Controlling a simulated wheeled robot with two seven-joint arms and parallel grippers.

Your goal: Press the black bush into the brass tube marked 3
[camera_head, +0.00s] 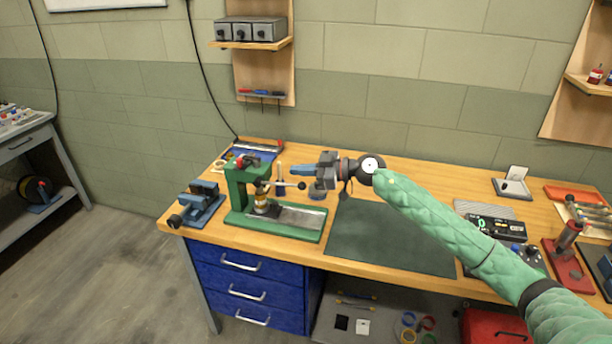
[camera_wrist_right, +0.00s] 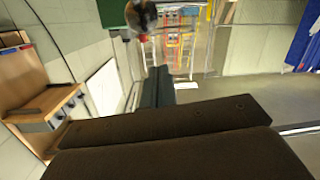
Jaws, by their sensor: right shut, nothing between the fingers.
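I cannot make out the black bush. My right gripper (camera_head: 290,170) is shut and empty, just right of the press head and close above the lever. Whether it touches the lever is unclear. Its dark fingers show together in the right wrist view (camera_wrist_right: 158,85). My left gripper is not in view.
A blue vise (camera_head: 203,199) sits left of the press. A dark green mat (camera_head: 385,240) lies clear on the bench, right of the press. A digital readout device (camera_head: 495,228) and a red stand (camera_head: 567,262) are at the right. A wall shelf (camera_head: 252,43) hangs behind.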

